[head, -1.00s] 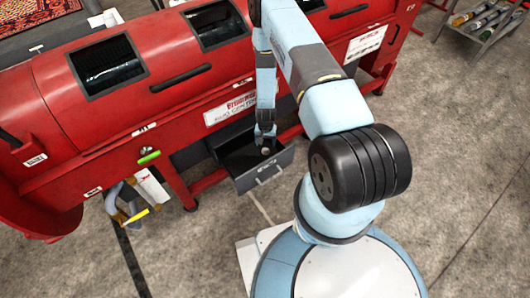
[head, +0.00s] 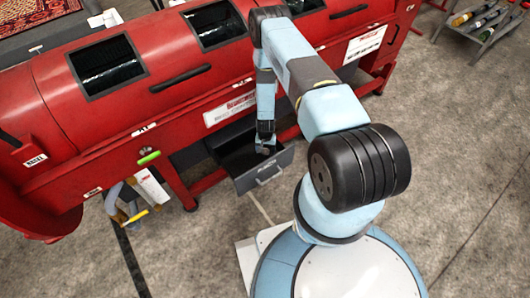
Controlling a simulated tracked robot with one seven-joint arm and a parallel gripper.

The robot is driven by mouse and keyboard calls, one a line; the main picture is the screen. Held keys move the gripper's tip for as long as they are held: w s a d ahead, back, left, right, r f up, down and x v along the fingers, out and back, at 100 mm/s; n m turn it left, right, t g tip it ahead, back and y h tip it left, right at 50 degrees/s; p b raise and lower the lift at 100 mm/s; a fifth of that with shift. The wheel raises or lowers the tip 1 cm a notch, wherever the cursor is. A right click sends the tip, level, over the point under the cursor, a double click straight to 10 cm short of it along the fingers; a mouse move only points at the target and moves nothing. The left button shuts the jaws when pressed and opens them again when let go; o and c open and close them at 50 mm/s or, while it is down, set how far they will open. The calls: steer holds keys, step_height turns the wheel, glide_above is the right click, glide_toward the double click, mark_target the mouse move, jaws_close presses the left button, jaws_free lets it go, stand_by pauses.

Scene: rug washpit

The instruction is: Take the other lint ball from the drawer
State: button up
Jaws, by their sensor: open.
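The grey drawer (head: 262,177) is pulled out from under the red machine, and its dark inside shows. My gripper (head: 265,149) points down at the drawer's opening, near its front right part. It is open. No lint ball can be made out clearly now; the gripper covers the part of the drawer where a small pale round thing showed earlier. The left part of the drawer's inside is dark and shows little detail.
The long red machine (head: 190,55) with windows and black handles stands behind the drawer. Brushes and tools (head: 150,185) hang at its front left. A rack with rolls (head: 480,22) stands at the top right. The concrete floor in front is largely clear.

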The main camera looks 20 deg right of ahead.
steer(key=shift+c, duration=0.3)
steer(key=c, duration=1.1)
steer(key=shift+o, duration=0.2)
steer(key=shift+r, duration=0.1)
